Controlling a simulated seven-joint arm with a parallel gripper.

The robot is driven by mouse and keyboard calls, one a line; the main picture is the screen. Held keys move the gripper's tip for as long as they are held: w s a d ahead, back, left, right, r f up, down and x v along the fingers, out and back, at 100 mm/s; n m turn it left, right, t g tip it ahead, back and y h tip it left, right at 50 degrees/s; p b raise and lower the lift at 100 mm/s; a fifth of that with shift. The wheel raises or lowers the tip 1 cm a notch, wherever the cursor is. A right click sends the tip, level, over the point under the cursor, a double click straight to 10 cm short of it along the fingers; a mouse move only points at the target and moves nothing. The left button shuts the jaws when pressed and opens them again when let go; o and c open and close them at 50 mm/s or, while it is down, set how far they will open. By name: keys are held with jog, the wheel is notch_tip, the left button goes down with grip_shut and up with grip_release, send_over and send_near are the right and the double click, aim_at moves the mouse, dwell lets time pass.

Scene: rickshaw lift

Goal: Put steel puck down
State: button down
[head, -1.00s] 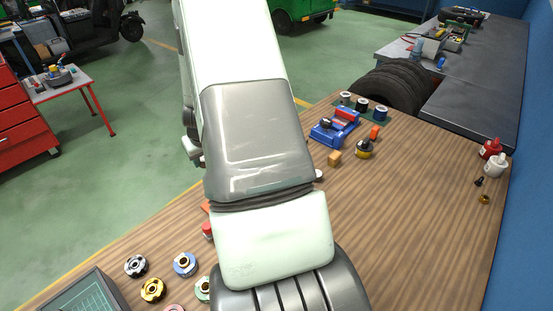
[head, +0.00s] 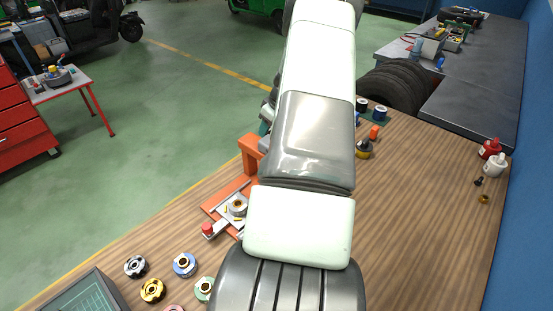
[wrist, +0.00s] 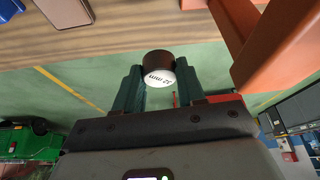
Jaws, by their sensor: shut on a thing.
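In the wrist view my gripper (wrist: 158,67) is shut on the steel puck (wrist: 160,79), a short dark cylinder with a white, marked end face. The puck sits between the two dark teal fingertips, with the wooden table edge and floor behind it. In the head view my arm hides both the gripper and the held puck. Two similar dark pucks (head: 381,112) with pale tops stand on green pads at the back of the table, right of my arm.
An orange stand (head: 250,153) rises at the table's far edge, close left of my arm; orange parts (wrist: 282,60) crowd the wrist view's right side. A metal fixture (head: 233,207) lies nearer. Several round flanges (head: 184,264) are front left. The table's right half is mostly clear.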

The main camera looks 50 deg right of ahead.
jog(key=shift+m, duration=0.4)
jog(key=s+f, duration=0.1)
jog(key=f, duration=0.1)
jog(key=d+f, duration=0.1)
jog(key=f, duration=0.1)
jog(key=s+f, duration=0.1)
jog(key=f, duration=0.1)
jog(key=shift+s+d+f, duration=0.15)
jog(key=shift+s+d, duration=0.2)
jog(key=shift+f, duration=2.1)
jog(key=c, duration=0.7)
grip_release()
jog(key=shift+f, duration=0.1)
jog(key=shift+o, duration=0.2)
jog(key=v, duration=1.2)
jog(key=shift+a, duration=0.25)
